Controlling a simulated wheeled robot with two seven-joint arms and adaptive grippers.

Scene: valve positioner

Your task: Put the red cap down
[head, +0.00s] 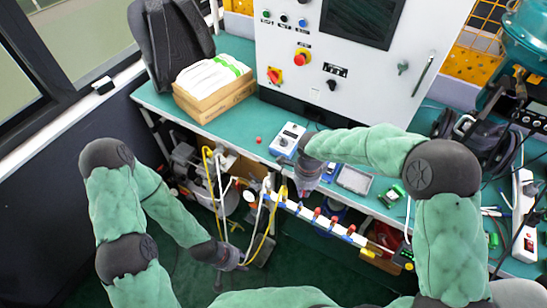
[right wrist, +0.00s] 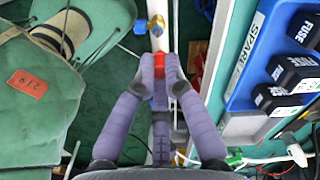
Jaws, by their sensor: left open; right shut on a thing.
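In the right wrist view, the fingertips of my right gripper (right wrist: 159,70) are shut on a small red piece, the red cap (right wrist: 159,60). The fingers hide most of it. A white pipe (right wrist: 157,20) with a brass fitting is just beyond it, and I cannot tell if the cap touches the pipe. In the head view, my right gripper (head: 303,188) points down at the bench's front edge, above the pipe rail (head: 300,208) with several red parts. My left gripper (head: 231,275) is open and empty, low in front of the bench.
A small red round piece (head: 258,139) lies on the green bench (head: 228,130). A blue fuse holder (right wrist: 250,75) is right of my right gripper.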

